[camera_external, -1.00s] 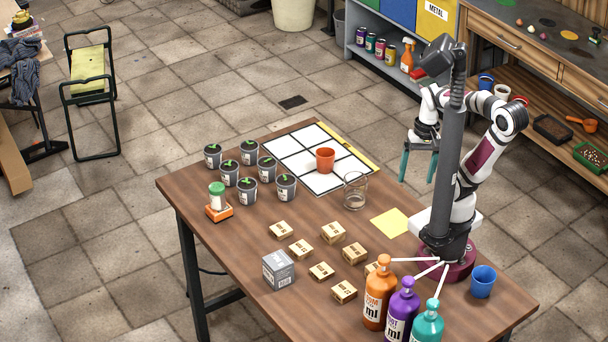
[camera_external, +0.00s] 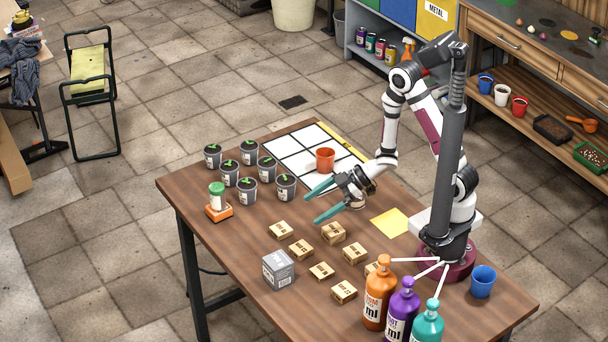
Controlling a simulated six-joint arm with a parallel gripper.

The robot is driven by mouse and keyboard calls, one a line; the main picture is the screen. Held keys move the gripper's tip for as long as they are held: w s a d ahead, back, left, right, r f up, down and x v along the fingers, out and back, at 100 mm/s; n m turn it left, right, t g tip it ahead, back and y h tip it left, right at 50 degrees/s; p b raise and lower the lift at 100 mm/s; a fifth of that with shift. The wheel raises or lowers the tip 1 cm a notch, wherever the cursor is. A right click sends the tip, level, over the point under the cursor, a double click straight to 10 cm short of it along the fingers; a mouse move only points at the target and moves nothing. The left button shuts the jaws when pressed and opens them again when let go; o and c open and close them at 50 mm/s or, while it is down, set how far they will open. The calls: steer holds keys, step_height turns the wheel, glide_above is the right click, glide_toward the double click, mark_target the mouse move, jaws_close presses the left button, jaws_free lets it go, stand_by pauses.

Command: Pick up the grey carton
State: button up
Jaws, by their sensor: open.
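The grey carton (camera_external: 278,270) is a small box with printed labels, standing on the wooden table near its front left edge. My gripper (camera_external: 316,205) has two teal fingers, spread apart with nothing between them. It is above the table, behind and to the right of the carton, and points to the left. The carton is fully in view and apart from my gripper.
Several small brown boxes (camera_external: 322,271) lie right of the carton. An orange cup (camera_external: 325,159) stands on a white grid mat. Pump bottles (camera_external: 378,297) stand at the front right.

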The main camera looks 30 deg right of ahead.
mark_target(268, 276)
steer(key=s+a+n+g+y, duration=0.1)
steer(key=s, duration=0.2)
steer(key=s+a+f+n+g+y, duration=0.1)
steer(key=s+a, duration=0.1)
steer(key=s, duration=0.1)
steer(key=s+a+g+y, duration=0.1)
steer(key=s+a+g, duration=0.1)
steer(key=s, duration=0.1)
steer(key=shift+f+n, duration=0.4)
steer(key=x, duration=1.4)
steer(key=shift+w+a+r, duration=0.15)
steer(key=shift+w+a, duration=0.1)
steer(key=shift+a, duration=0.15)
jaws_close()
